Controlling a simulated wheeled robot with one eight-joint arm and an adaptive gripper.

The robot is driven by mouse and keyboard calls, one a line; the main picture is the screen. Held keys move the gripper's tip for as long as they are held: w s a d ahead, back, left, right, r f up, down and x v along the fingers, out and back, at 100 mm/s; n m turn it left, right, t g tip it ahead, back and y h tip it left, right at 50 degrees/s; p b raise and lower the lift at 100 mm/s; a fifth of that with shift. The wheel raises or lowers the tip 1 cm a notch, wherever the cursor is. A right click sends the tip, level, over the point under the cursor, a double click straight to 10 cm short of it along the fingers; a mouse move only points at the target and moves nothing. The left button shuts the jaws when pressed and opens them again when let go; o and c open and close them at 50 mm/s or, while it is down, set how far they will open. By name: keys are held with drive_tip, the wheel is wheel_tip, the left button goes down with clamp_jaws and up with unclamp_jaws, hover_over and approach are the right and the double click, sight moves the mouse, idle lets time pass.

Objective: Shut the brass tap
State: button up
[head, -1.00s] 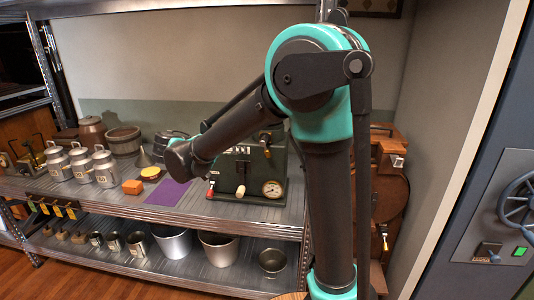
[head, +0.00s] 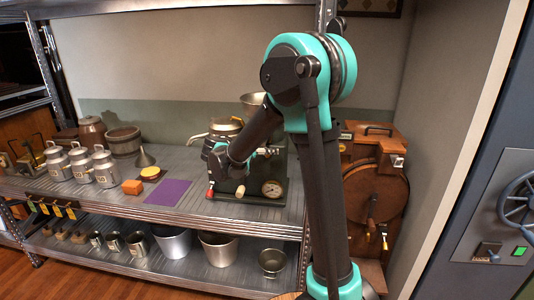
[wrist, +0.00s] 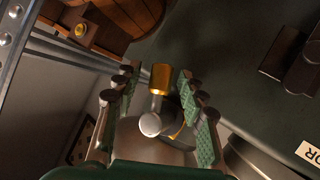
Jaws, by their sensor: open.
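The brass tap (wrist: 160,79) shows in the wrist view as a short brass piece with a grey stem and a pale rounded end below it. It lies between the two green-padded fingers of my gripper (wrist: 154,92). The fingers are apart, one on each side, with visible gaps, so the tap does not look gripped. In the head view the tap is hidden behind my arm. The dark green machine (head: 235,184) is partly visible there below my forearm; its dark green surface also fills the right of the wrist view (wrist: 225,55).
The machine carries a round gauge (head: 272,189) and a red-tipped lever (head: 210,192). A wooden drum cabinet (head: 377,190) stands to its right.

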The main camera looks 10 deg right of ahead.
drive_tip(key=shift+c, duration=0.2)
clamp_jaws()
idle(0.3)
drive_tip(key=shift+s+d+r+n+h, duration=0.15)
drive_tip(key=shift+d+n+h, duration=0.1)
drive_tip(key=shift+n+h, duration=0.3)
drive_tip(key=shift+d+r+n+h, duration=0.1)
drive_tip(key=shift+d+n+h, duration=0.15)
drive_tip(key=shift+n+h, duration=0.3)
drive_tip(key=shift+s+d+r+n+t+h, duration=0.1)
drive_tip(key=shift+d+r+n+t+h, duration=0.15)
drive_tip(key=shift+r+n+t+h, duration=0.9)
drive_tip(key=shift+s+d+n+t+h, duration=0.15)
drive_tip(key=shift+n+t+h, duration=0.4)
drive_tip(key=shift+n, duration=1.35)
drive_tip(key=shift+w+d+r+n+t+h, duration=0.1)
drive_tip(key=shift+d+r+n+t+h, duration=0.35)
drive_tip(key=shift+n+t, duration=0.85)
drive_tip(key=shift+a+r+n+h, duration=0.15)
drive_tip(key=shift+n+h, duration=0.1)
drive_tip(key=shift+n, duration=0.1)
